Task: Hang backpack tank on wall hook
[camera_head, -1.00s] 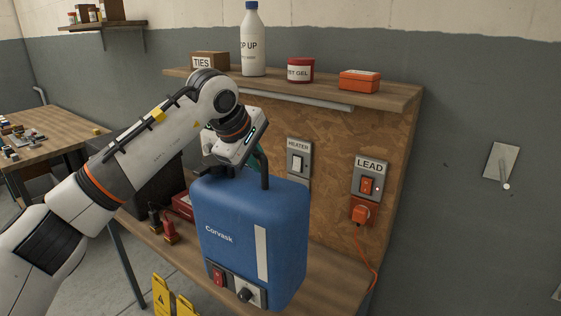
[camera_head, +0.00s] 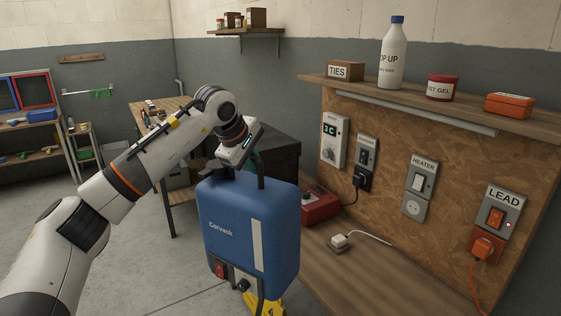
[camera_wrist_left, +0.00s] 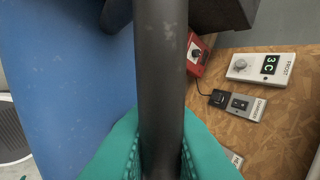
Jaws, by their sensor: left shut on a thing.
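The blue backpack tank (camera_head: 232,225), marked Corvask, hangs upright from my left gripper (camera_head: 250,166). It shows a pale vertical strip, a red switch and a dark knob low down. My left gripper is shut on the tank's black carry handle (camera_head: 261,180). In the left wrist view the teal fingers (camera_wrist_left: 160,150) lie on both sides of the black handle bar (camera_wrist_left: 158,70), with the tank's blue top (camera_wrist_left: 70,70) beside it. The tank is in front of the workbench's left end. No wall hook shows now. My right gripper is not in view.
The workbench (camera_head: 390,285) at right bears a red box (camera_head: 319,205) and a white plug (camera_head: 339,243). Its backboard (camera_head: 375,205) has switches, and its shelf (camera_head: 465,122) holds a bottle (camera_head: 393,55). Floor at left is clear.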

